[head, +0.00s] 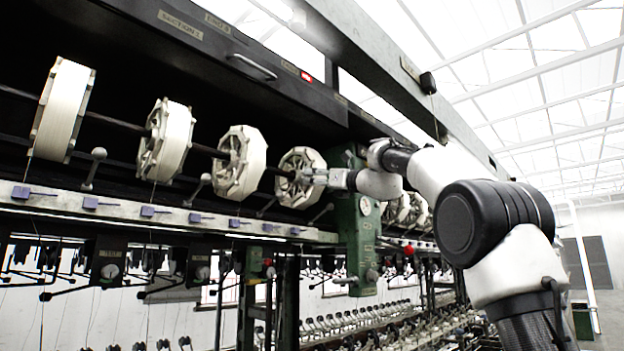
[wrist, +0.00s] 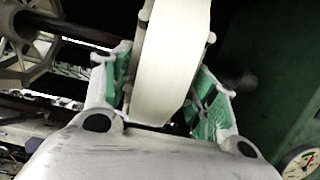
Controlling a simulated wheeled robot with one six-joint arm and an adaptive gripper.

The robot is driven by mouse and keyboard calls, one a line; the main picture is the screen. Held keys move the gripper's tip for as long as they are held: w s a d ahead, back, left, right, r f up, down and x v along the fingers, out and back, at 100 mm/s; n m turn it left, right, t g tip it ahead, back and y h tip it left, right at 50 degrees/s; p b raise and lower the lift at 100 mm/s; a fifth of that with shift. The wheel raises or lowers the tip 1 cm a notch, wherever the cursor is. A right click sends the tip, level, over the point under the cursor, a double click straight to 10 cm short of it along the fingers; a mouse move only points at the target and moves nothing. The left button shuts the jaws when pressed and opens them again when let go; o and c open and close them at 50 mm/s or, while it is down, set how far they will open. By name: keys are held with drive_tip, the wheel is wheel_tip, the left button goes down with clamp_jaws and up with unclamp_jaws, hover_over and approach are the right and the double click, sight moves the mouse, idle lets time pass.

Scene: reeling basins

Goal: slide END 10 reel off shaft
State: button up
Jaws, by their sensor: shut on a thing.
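The reel (head: 301,160) at the right end of the near row is white, with an octagonal frame, and sits around the dark shaft (head: 122,122). I cannot read an END 10 label on it. My gripper (head: 312,177) reaches it from the right. In the wrist view the reel's pale wound rim (wrist: 172,62) stands between the green-padded fingers of my gripper (wrist: 162,95), which are shut on it. The shaft (wrist: 60,28) shows at the left in that view. The fingertips' exact contact is partly hidden.
Several white reels, such as this one (head: 240,163), sit further left on the shaft. A green post (head: 356,225) stands just right of the held reel. A rail (head: 150,208) with purple tabs runs below. A dial (wrist: 300,163) is at lower right.

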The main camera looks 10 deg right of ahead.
drive_tip(key=w+d, duration=0.5)
drive_tip(key=d, duration=0.3)
drive_tip(key=shift+w, duration=0.15)
drive_tip(key=f+v, duration=0.2)
drive_tip(key=v, duration=1.4)
drive_tip(key=w+a+f+v, duration=0.1)
drive_tip(key=f+v, duration=0.2)
drive_tip(key=v, duration=1.3)
drive_tip(key=shift+f, duration=0.15)
drive_tip(key=shift+d, duration=0.1)
